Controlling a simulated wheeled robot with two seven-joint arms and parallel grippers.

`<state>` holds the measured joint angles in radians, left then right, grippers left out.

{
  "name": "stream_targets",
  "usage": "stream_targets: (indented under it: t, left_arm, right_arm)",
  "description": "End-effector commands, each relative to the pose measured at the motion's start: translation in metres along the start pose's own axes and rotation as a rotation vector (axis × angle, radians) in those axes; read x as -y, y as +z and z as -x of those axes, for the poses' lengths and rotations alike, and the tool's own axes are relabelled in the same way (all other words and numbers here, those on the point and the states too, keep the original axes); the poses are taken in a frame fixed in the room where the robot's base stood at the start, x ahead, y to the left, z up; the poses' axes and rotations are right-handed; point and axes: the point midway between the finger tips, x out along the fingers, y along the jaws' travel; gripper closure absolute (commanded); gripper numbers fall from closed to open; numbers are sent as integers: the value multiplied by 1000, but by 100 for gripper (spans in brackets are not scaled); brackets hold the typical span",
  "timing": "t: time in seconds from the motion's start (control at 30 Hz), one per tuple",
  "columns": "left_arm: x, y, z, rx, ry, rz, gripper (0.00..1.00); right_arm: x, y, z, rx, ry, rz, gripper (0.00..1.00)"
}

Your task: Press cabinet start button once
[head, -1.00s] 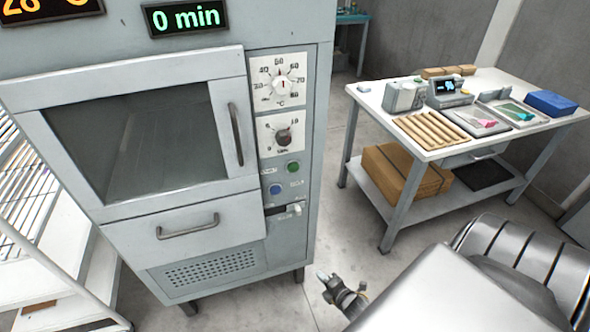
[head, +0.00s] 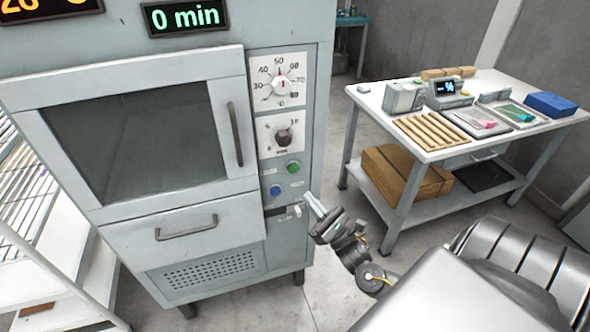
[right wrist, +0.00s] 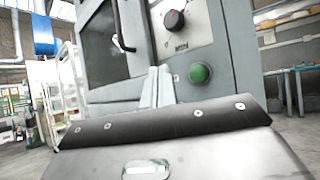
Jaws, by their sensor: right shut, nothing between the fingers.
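The grey cabinet (head: 180,75) stands at the left with its glass door shut. Its panel has a green button (head: 293,167) and, below and left of it, a blue button (head: 275,190). The green button (right wrist: 200,73) also shows in the right wrist view, just right of the fingertips. The labels are too small to read. My right gripper (head: 310,199) is shut and empty. Its fingers point at the panel, below and right of the green button in the head view, and appear apart from it. My left gripper is not in view.
Above the buttons are a temperature dial (head: 279,84) and a dark knob (head: 283,136). A small lever (head: 291,211) sits below them, close to my right fingers. A white-topped workbench (head: 400,102) with several items stands to the right. Floor shows between cabinet and bench.

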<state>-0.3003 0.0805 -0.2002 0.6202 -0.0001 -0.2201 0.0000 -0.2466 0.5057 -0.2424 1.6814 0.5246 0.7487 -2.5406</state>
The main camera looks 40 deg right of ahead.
Motion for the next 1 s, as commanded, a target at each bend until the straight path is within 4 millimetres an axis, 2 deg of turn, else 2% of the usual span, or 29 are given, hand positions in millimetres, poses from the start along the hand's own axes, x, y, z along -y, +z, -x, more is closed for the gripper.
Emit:
stream_targets:
  t: [0.27,0.73,1.0]
  left_arm:
    - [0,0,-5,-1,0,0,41]
    - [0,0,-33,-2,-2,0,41]
    - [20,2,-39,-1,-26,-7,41]
  right_arm:
    - [4,-5,-4,-1,-1,-1,100]
    - [34,-36,-44,-1,0,-2,100]
    - [43,-45,-58,-2,-1,-2,100]
